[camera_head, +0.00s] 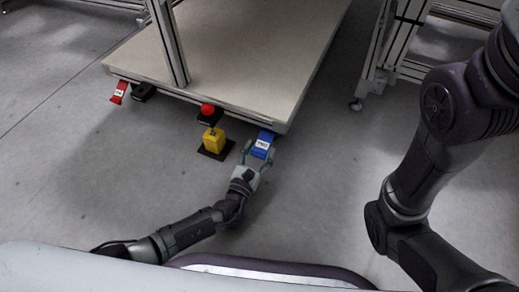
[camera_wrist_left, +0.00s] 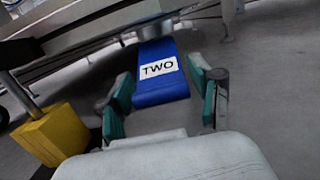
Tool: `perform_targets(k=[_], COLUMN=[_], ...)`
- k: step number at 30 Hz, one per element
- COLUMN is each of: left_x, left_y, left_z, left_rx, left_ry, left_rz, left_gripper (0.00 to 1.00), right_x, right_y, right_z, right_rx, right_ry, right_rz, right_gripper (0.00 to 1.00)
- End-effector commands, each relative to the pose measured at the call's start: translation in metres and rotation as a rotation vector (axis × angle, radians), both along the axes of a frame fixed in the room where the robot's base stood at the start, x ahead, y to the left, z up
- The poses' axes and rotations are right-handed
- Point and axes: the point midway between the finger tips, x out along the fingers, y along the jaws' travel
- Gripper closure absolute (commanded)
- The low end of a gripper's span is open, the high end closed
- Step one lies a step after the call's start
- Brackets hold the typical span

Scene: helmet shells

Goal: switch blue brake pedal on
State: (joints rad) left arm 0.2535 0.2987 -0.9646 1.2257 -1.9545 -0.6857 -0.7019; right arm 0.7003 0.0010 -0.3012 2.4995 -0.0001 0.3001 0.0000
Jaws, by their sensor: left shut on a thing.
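The blue brake pedal (camera_head: 264,142) is at the front right corner of the platform, low by the floor. It has a white label. In the left wrist view the blue pedal (camera_wrist_left: 161,92) slopes toward me, and its label reads "TWO". My left gripper (camera_head: 258,154) is at the pedal, with one teal-padded finger on each side. It is shut on the pedal, though the exact contact is hard to see. In the left wrist view my left gripper's fingers (camera_wrist_left: 162,88) flank the pedal's near end. My right arm shows at the right, but its gripper is out of view.
A yellow box (camera_head: 213,140) on a black base stands left of the pedal, close to my left gripper, with a red knob (camera_head: 207,109) just behind it. A red pedal (camera_head: 119,92) is at the platform's left corner. The beige platform (camera_head: 240,60) has an upright metal post (camera_head: 168,42).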

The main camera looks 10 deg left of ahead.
Motion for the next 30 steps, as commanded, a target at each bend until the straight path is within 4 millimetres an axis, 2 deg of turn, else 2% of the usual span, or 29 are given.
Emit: perform_targets(k=[10, 11, 13, 23, 26, 30], left_x=[0.001, 0.001, 0.001, -0.002, -0.011, -0.033], left_y=[0.0, 0.0, 0.0, 0.001, 0.004, 0.011], left_z=[0.0, 0.0, 0.0, -0.001, -0.003, -0.006], left_rx=[-0.007, -0.007, -0.007, -0.007, -0.006, -0.006], left_ry=[-0.016, -0.016, -0.016, -0.016, -0.014, -0.013], left_rz=[-0.003, -0.003, -0.003, -0.004, -0.004, -0.005], left_gripper=[0.99, 0.31, 0.21, 0.21, 0.21, 0.21], right_x=[0.0, 0.0, 0.0, 0.001, 0.001, 0.0], right_y=[0.0, 0.0, 0.0, -0.001, -0.001, -0.001], right_z=[0.0, 0.0, 0.0, 0.0, 0.0, 0.0], right_rx=[0.001, 0.001, 0.001, 0.006, 0.005, 0.004], right_ry=[0.001, 0.001, 0.001, 0.004, 0.002, 0.002], right_rz=[0.0, 0.0, 0.0, 0.001, 0.0, 0.0], right_gripper=[0.25, 0.25, 0.25, 0.25, 0.25, 0.25])
